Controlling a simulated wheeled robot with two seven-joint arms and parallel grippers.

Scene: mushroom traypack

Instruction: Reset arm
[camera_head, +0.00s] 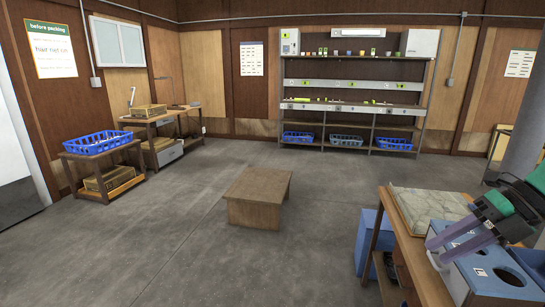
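My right gripper (434,252) comes in from the right edge, with a green and dark wrist and two purple-grey fingers. The fingers are apart, with no object clearly visible between them. My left gripper is out of view. No mushroom or traypack can be made out.
A grey-green padded slab (425,207) lies on the table's far part. A blue bin (367,241) stands left of the table. A low wooden box (259,198) stands mid-floor, with open floor around it. Shelving (352,122) stands at the back; a blue crate (98,142) is at left.

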